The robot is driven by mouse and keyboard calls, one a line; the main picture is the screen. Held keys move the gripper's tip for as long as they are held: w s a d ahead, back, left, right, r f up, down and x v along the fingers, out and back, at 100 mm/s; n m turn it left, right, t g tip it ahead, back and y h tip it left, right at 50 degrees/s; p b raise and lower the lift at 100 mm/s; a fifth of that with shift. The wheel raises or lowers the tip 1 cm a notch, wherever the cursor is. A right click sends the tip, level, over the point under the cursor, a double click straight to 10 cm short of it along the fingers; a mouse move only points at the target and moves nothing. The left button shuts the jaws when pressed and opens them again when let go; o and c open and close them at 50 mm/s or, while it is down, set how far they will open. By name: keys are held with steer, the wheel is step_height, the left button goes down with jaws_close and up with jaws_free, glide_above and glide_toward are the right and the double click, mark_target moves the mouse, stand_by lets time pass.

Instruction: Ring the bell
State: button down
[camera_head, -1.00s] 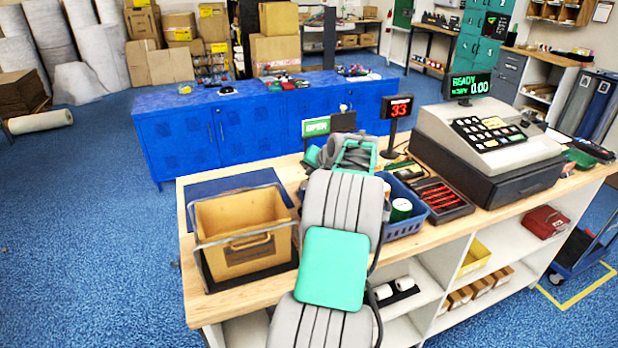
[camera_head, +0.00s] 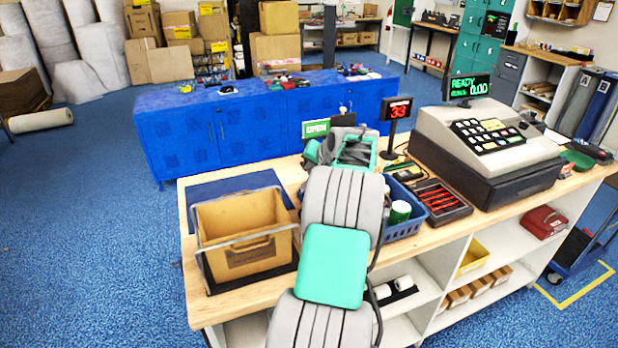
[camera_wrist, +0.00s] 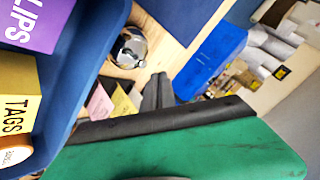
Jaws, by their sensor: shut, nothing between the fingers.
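The bell (camera_wrist: 130,46), a shiny metal dome on a dark base, stands on the wooden counter in the wrist view, beside the blue basket. I cannot make it out in the head view, where my arm covers that part of the counter. My gripper (camera_wrist: 158,80) shows as dark, closed fingers in the wrist view, beyond the green and black part in the foreground. Nothing is held. The fingers appear below and right of the bell in the picture, apart from it. In the head view my wrist hides the fingers.
The blue basket (camera_head: 405,228) holds boxes, including a yellow TAGS box (camera_wrist: 15,95). Coloured cards (camera_wrist: 112,102) lie near the bell. A tan bin (camera_head: 245,225) stands left of my arm. A cash register (camera_head: 490,140), a red number display (camera_head: 397,108) and an OPEN sign (camera_head: 316,128) stand around.

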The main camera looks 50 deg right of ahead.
steer(key=shift+r+p, duration=1.2)
steer(key=shift+r, duration=0.95)
